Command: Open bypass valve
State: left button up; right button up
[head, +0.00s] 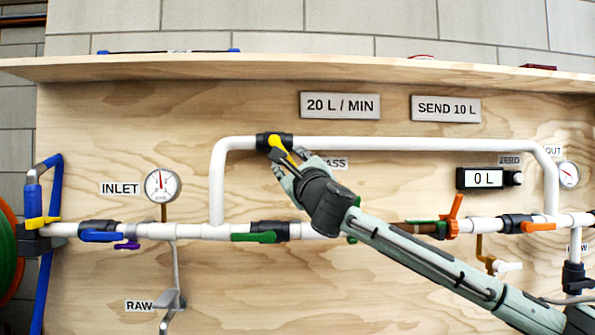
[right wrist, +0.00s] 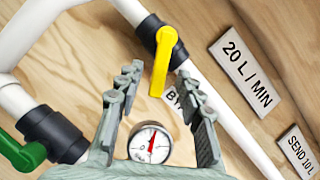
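The bypass valve (head: 273,142) is a black body on the upper white pipe loop. Its yellow handle (right wrist: 162,62) is aslant to the pipe, pointing down and right in the head view. My right gripper (head: 288,170) is at the handle, coming from the lower right. In the right wrist view my right gripper (right wrist: 158,74) is open, with the handle's lower end in the gap between its fingertips. I cannot tell whether a finger touches it. The BYPASS label (head: 333,163) is partly hidden by the gripper. My left gripper is not in view.
The lower pipe (head: 195,231) carries several valves, including a green-handled one (head: 254,237) below the loop. A round gauge (right wrist: 150,146) shows between my fingers in the wrist view. A flow display (head: 487,178) is at right. A wooden shelf (head: 300,68) runs above.

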jog(key=v, duration=0.7)
jog(key=shift+s, duration=0.35)
jog(key=shift+f, duration=0.1)
